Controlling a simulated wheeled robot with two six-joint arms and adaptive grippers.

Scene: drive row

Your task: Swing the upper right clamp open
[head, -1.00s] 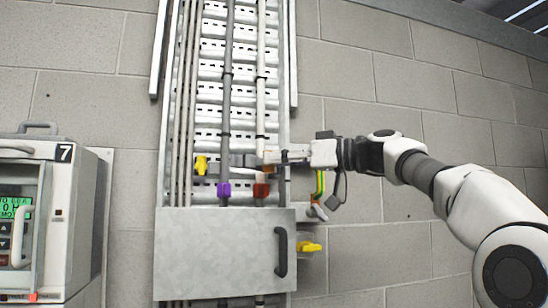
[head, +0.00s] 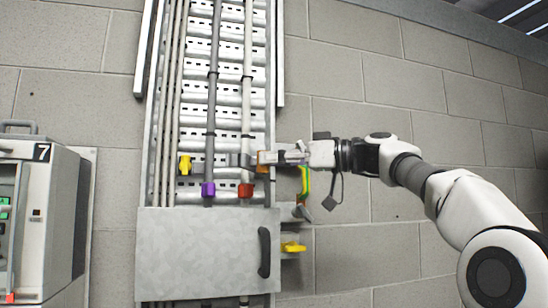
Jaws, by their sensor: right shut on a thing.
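The upper right clamp (head: 245,159) is a small grey piece across the pale right-hand cable on the cable ladder, just above the red plug-like piece (head: 245,190). An orange part (head: 263,159) shows at its right side, at my gripper's tips. My right gripper (head: 270,157) reaches in from the right and is shut on the clamp at this orange part. The fingers partly hide the hold, and I cannot tell how far the clamp is swung. My left gripper is not in view.
A grey cover box (head: 200,250) with a black handle (head: 264,252) sits below the clamp. Yellow pieces show at left (head: 185,165) and lower right (head: 293,247). A purple piece (head: 208,189) is on the darker cable (head: 211,110). A cabinet marked 7 (head: 45,215) stands at left.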

